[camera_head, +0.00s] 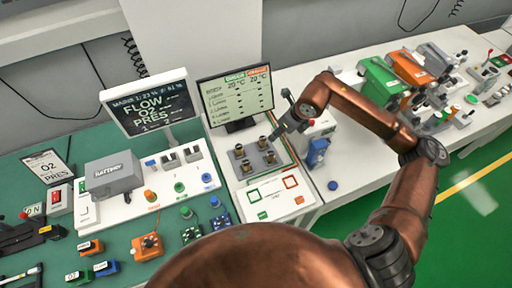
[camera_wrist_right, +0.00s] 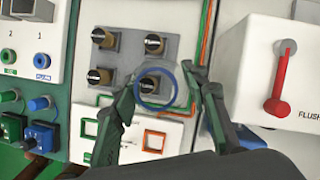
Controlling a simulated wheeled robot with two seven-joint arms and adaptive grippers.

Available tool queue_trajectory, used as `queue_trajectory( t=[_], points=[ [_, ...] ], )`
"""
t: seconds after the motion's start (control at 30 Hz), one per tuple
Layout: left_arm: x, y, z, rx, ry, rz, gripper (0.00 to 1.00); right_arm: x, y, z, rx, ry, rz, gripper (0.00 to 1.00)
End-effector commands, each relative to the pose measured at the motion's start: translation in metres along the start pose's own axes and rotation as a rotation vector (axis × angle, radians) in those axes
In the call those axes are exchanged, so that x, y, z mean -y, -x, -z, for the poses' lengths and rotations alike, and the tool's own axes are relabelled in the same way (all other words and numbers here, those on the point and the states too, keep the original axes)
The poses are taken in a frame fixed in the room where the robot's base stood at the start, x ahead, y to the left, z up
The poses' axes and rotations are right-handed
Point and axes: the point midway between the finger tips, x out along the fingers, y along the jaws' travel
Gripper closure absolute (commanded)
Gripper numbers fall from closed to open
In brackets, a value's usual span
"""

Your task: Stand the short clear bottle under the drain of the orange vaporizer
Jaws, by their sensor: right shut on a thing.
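The orange vaporizer (camera_head: 412,68) stands on the right-hand bench in the head view, between a green one and a grey one. Its drain is too small to make out. My right gripper (camera_head: 279,128) is far to its left, over the white cart with the four-socket grey plate. In the right wrist view my right gripper (camera_wrist_right: 160,86) is shut on a clear, round thing with a blue ring, apparently the short clear bottle (camera_wrist_right: 157,93). It overlaps the lower right socket in view; its height above the plate cannot be told. My left gripper is not in view.
The grey plate (camera_head: 255,162) carries several dark-capped sockets. A white box with a red lever (camera_wrist_right: 281,80) stands close to the right. A green vaporizer (camera_head: 385,82) is left of the orange one. A monitor (camera_head: 237,95) stands behind. Small parts crowd the right-hand bench.

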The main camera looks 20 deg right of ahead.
Motion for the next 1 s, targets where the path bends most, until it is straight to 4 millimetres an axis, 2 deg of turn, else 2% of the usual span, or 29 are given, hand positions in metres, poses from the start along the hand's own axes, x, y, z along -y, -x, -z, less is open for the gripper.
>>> queue_trajectory(
  t=[0.4,0.6,0.7,0.93,1.0],
  points=[
    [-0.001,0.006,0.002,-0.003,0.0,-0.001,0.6,0.022,-0.071,-0.067,0.0,-0.006,-0.003,0.84],
    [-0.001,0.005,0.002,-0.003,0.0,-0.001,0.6,0.029,-0.115,-0.076,-0.002,-0.004,-0.002,0.84],
    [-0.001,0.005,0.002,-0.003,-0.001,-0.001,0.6,0.032,-0.127,-0.08,0.0,-0.004,-0.002,0.84],
    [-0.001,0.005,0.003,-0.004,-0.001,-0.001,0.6,0.035,-0.141,-0.083,-0.001,-0.003,-0.001,0.84],
    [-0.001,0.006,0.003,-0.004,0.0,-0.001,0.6,0.034,-0.15,-0.079,-0.003,-0.004,-0.003,0.84]
  ],
)
